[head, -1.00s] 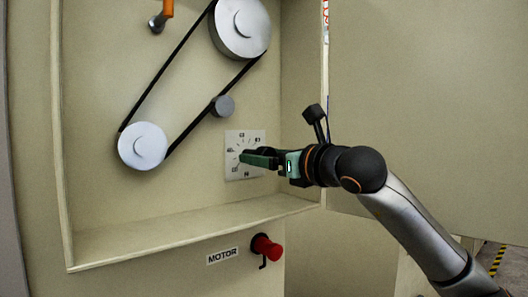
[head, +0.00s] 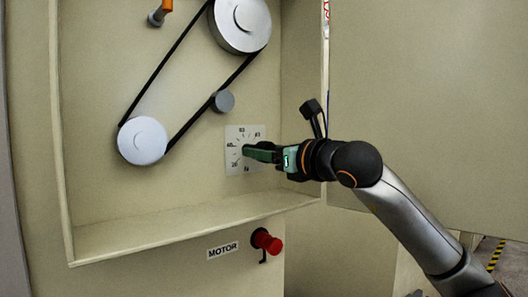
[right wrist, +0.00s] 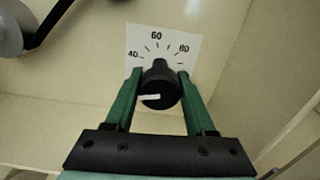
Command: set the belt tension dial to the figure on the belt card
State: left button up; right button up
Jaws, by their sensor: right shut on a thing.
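The belt tension dial's white scale plate (head: 233,162) is on the back wall of the open cabinet. Its black knob (right wrist: 160,94) shows in the right wrist view, with the figures 40, 60 and 80 above it. A narrow nose on the knob points up toward 60. A short white mark is on its face. My right gripper (right wrist: 160,76) has its green fingers on both sides of the knob, shut on it. In the head view the right gripper (head: 248,151) hides the knob. No belt card can be made out. My left gripper is not in view.
A black belt (head: 163,74) runs around a large upper pulley (head: 241,24) and a smaller lower pulley (head: 142,141), past a grey roller (head: 223,102). A red knob (head: 267,242) beside the MOTOR label (head: 222,250) is below the cabinet's ledge (head: 180,228).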

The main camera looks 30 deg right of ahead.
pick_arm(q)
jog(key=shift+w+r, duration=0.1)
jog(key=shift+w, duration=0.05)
pick_arm(e)
grip_shut()
jog(key=shift+f+m+b, duration=0.1)
jog(key=shift+m+b, duration=0.6)
jog(key=shift+b, duration=0.05)
jog(key=shift+m+b, duration=0.85)
jog(key=shift+m, duration=0.35)
jog(key=m+b, duration=0.1)
jog(key=m, duration=0.2)
jog(key=m+b, duration=0.1)
jog(key=m, duration=0.3)
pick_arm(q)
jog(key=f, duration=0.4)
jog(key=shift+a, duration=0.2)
pick_arm(e)
jog(key=shift+m, duration=0.4)
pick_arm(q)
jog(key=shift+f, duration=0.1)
